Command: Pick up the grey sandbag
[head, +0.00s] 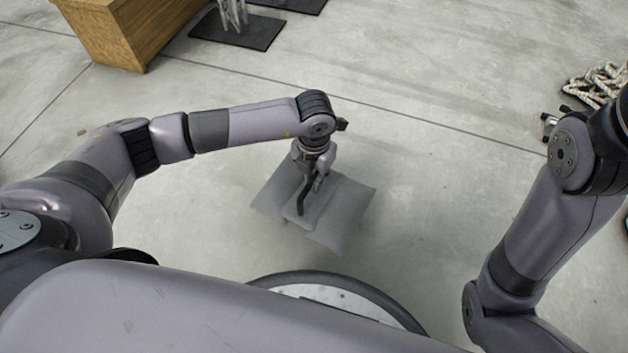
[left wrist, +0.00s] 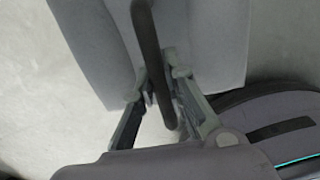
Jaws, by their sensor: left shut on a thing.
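The grey sandbag (head: 348,212) is a soft, pillow-like bag in front of my base in the head view. It has a dark strap handle (head: 306,196) over its top. My left gripper (head: 318,180) is above the bag and shut on that handle. In the left wrist view the fingers (left wrist: 160,82) close around the dark handle (left wrist: 150,40), with the grey bag (left wrist: 215,45) behind it. I cannot tell for sure whether the bag is clear of the floor.
A wooden box or bench (head: 125,35) stands at the upper left. A black mat or plate (head: 215,36) with metallic items lies beside it. A coiled rope (head: 600,82) lies at the upper right. The concrete floor (head: 430,80) between them is clear.

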